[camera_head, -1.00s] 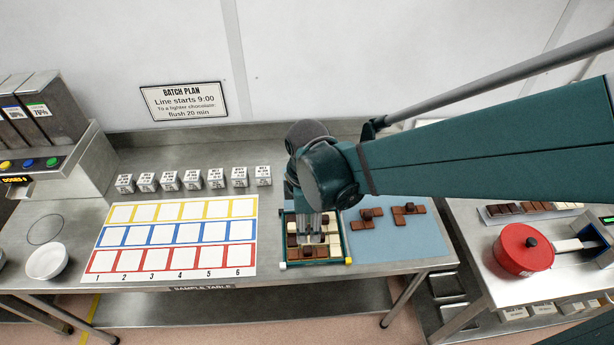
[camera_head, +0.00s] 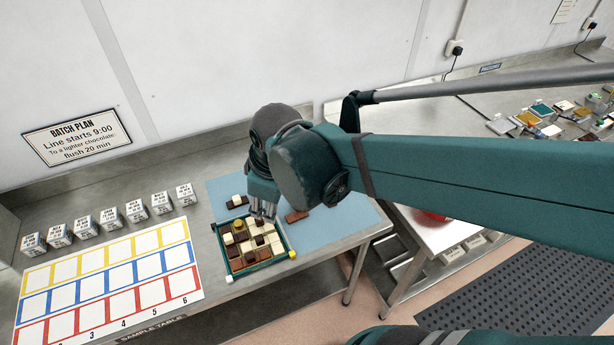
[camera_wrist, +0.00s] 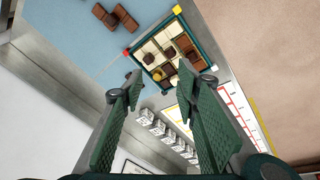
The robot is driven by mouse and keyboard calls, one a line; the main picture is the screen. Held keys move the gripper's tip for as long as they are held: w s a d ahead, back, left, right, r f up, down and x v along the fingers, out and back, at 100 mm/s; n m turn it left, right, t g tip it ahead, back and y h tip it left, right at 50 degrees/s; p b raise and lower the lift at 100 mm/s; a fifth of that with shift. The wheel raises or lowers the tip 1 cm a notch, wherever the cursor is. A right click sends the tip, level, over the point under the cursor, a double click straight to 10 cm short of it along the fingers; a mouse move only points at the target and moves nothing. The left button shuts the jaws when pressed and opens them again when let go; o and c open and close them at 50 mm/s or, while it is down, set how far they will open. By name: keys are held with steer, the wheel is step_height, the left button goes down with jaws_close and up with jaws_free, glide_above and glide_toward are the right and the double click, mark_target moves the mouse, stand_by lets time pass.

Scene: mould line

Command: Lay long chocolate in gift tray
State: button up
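The gift tray (camera_head: 288,238) is a dark green frame holding brown and cream chocolate squares, some with small pieces on top. The wrist view also shows the tray (camera_wrist: 205,43), ahead of my fingers. My gripper (camera_head: 263,212) hangs over the tray's far side in the head view. In the wrist view its fingers (camera_wrist: 160,88) are wide apart, with nothing held between them. Brown chocolate pieces (camera_wrist: 104,16) lie on the blue mat beside the tray. In the head view a brown piece (camera_head: 297,216) shows right of my gripper. I cannot tell which is the long chocolate.
The blue mat (camera_head: 335,222) lies behind and right of the tray. A row of labelled cubes (camera_head: 109,217) and a coloured grid sheet (camera_head: 105,285) are to the left. A dark piece with a white top (camera_head: 237,202) lies behind the tray.

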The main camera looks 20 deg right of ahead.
steer(key=s+d+r+m+t, duration=0.3)
steer(key=d+r+m+t, duration=0.1)
steer(key=d+r+m, duration=0.3)
steer(key=shift+s+d+r+m+h, duration=0.25)
steer(key=shift+d+m+h, duration=0.05)
steer(key=shift+d+m, duration=1.1)
steer(key=shift+a, duration=0.1)
step_height(320, 180, down, 7)
steer(key=b, duration=0.7)
steer(key=shift+r, duration=0.1)
